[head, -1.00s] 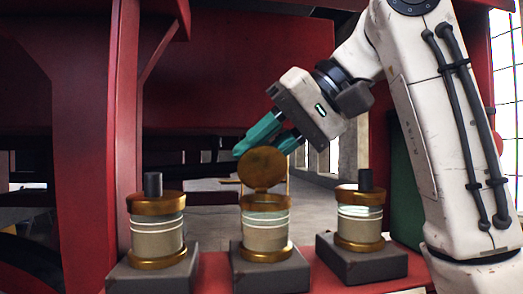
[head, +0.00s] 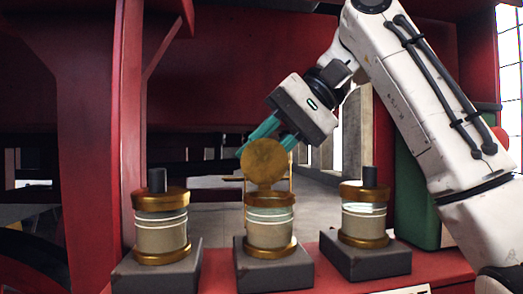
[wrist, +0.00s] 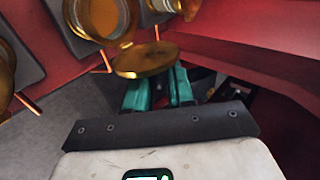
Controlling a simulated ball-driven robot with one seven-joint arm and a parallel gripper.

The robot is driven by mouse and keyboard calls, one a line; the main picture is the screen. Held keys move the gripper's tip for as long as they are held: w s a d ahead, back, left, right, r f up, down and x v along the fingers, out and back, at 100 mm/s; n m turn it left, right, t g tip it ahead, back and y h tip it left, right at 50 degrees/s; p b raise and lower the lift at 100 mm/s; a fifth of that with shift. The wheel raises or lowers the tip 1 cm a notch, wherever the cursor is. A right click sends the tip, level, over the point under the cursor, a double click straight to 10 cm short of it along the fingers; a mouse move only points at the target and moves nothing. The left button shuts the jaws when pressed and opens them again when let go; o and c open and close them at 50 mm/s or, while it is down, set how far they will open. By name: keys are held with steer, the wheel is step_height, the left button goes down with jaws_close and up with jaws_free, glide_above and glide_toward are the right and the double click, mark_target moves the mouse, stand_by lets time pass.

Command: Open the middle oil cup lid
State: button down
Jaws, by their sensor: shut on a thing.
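The middle oil cup (head: 269,229) is a pale glass cylinder with brass bands on a dark block. Its round brass lid (head: 264,163) stands raised, close to upright, above the cup's rear rim. My gripper (head: 258,140) reaches in from the upper right with teal fingers behind the lid. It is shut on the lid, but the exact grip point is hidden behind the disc. In the wrist view the lid (wrist: 146,60) covers the tips of my gripper (wrist: 158,90), and the middle cup's open brass rim (wrist: 100,18) shows beyond it.
A left oil cup (head: 161,233) and a right oil cup (head: 362,220) stand on either side, with dark knobs on their closed brass lids. All stand on a red ledge (head: 350,287). A red post (head: 98,150) rises at the left; a green object (head: 417,205) stands at the right.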

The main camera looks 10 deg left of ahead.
steer(key=c, duration=1.1)
jaws_free()
steer(key=shift+w, duration=0.1)
